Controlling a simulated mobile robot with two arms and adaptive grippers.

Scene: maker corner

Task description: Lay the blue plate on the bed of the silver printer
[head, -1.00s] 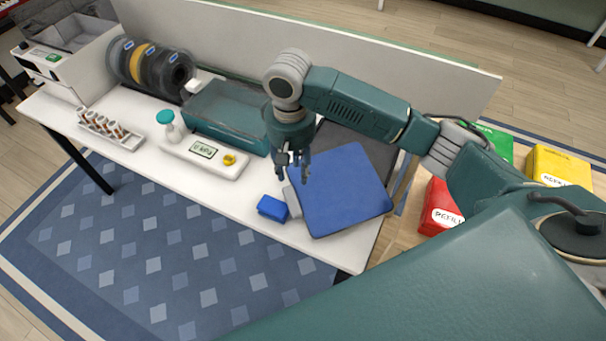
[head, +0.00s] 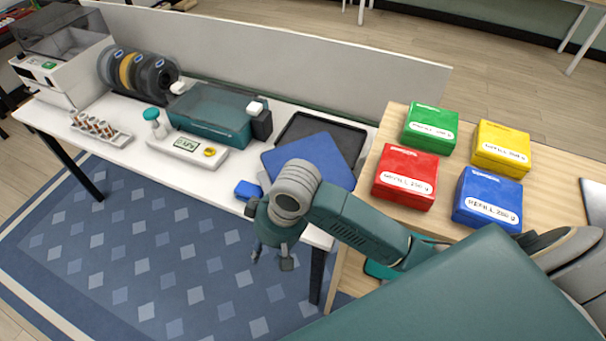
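The blue plate (head: 310,158) lies flat at the right end of the white table, partly over a dark tray (head: 345,133). My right gripper (head: 271,257) is in front of the table's front edge, empty, with its fingers apart and pointing down. It is apart from the plate, and my wrist covers the plate's near part. A pale grey machine with a dark clear lid (head: 62,62) stands at the far left end; it looks like the silver printer, and its bed cannot be made out. My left gripper is out of view.
A blue-handled scraper (head: 247,190) lies left of the plate. Between plate and machine stand a teal box (head: 208,115), a scale (head: 187,148), a spray bottle (head: 155,122), a vial rack (head: 100,128) and spools (head: 140,72). Several refill boxes (head: 405,177) sit on the wooden table at right.

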